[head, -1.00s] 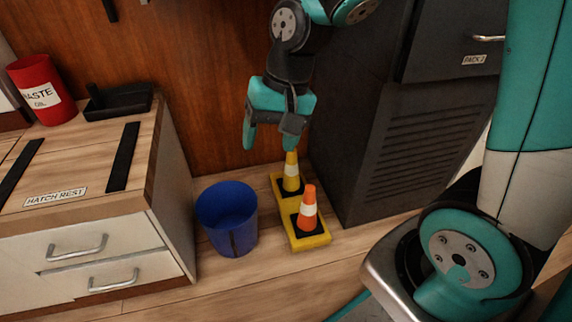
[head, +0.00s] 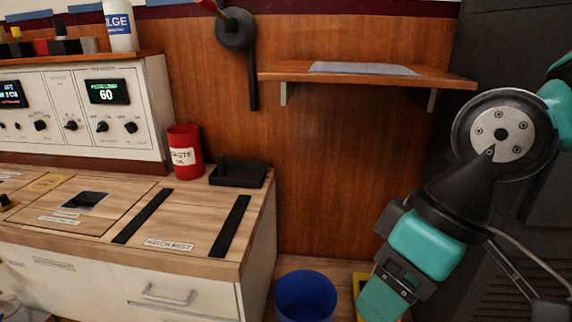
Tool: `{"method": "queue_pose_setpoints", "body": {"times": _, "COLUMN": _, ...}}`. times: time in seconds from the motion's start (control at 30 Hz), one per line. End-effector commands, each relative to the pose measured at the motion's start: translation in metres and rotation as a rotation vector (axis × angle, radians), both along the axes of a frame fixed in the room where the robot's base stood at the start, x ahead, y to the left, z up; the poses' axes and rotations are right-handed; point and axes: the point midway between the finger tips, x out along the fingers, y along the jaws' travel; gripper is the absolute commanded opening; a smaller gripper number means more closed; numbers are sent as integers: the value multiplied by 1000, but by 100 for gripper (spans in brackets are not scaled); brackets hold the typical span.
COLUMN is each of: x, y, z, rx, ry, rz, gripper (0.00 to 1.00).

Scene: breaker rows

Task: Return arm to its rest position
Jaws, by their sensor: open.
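My gripper (head: 385,300) is at the lower right of the head view, teal and dark grey, at the end of my bent arm. It points down and to the left, and nothing shows between its fingers. It is in front of the yellow tray (head: 361,283), which it mostly hides. The cones on that tray are not visible now. The blue bin (head: 305,297) stands to the left of my gripper, apart from it.
A wooden counter (head: 215,226) with a red waste can (head: 185,152) and a black tray (head: 239,173) fills the left. A control panel (head: 88,112) stands behind it. A wall shelf (head: 365,75) is above. A dark cabinet (head: 480,40) is at the right. The wall below the shelf is clear.

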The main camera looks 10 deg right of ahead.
Motion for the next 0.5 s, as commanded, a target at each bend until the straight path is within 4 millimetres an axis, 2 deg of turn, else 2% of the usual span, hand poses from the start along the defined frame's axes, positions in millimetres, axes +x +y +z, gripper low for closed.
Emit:
{"method": "queue_pose_setpoints", "body": {"times": 0.03, "x": 0, "y": 0, "z": 32, "rx": 1, "ry": -1, "rz": 0, "gripper": 65}}
{"method": "queue_pose_setpoints", "body": {"times": 0.5, "x": 0, "y": 0, "z": 216, "rx": 1, "ry": 0, "rz": -1, "gripper": 65}}
